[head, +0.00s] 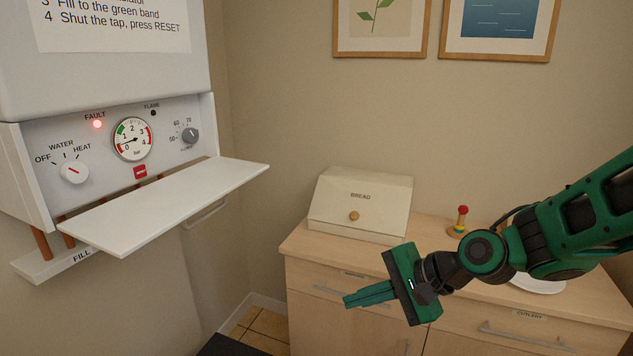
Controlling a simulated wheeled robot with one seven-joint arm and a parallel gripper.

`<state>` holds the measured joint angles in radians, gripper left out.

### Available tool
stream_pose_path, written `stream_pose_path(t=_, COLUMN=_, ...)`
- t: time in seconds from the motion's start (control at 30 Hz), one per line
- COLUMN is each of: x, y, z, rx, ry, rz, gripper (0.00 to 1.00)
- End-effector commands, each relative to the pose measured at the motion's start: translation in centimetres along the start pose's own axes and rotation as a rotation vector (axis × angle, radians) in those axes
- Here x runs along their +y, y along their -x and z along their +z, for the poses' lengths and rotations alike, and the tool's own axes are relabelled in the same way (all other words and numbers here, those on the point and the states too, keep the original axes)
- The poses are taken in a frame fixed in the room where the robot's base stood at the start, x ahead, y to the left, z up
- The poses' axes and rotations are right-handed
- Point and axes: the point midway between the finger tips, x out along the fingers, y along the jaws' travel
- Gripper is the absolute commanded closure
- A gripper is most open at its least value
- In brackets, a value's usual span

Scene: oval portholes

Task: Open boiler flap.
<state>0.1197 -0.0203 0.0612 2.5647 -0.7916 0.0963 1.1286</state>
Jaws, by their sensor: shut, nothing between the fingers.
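The boiler (105,50) is a white box on the wall at the left. Its flap (165,205) is hinged down and stands out roughly level below the control panel (50,145), so the panel is uncovered. The panel shows a lit red FAULT lamp (97,125), a pressure gauge (132,139), a mode knob (74,172), a temperature knob (190,136) and a red button (140,171). My green gripper (346,301) is shut and empty, to the right of the flap and lower in the picture, apart from it.
A wooden cabinet (330,272) stands at the right behind my gripper. On it are a bread box (360,203), a small toy with a red top (460,222) and a white plate (537,285). Copper pipes (40,240) and a FILL ledge (55,262) are under the boiler.

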Motion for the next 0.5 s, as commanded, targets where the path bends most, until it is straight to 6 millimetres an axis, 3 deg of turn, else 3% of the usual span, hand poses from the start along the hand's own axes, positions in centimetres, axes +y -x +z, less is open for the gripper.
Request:
stream_pose_path(t=0.1, x=4.2, y=4.4, z=-4.9, rx=0.156, ry=0.179, rz=0.17, gripper=1.0)
stream_pose_path(t=0.23, x=9.0, y=10.3, z=-8.7, rx=0.264, ry=0.304, rz=0.369, gripper=1.0)
stream_pose_path(t=0.37, x=13.8, y=17.1, z=-10.5, rx=0.315, ry=0.362, rz=0.561, gripper=1.0)
stream_pose_path(t=0.5, x=18.6, y=23.8, z=-10.1, rx=0.306, ry=0.364, rz=0.723, gripper=1.0)
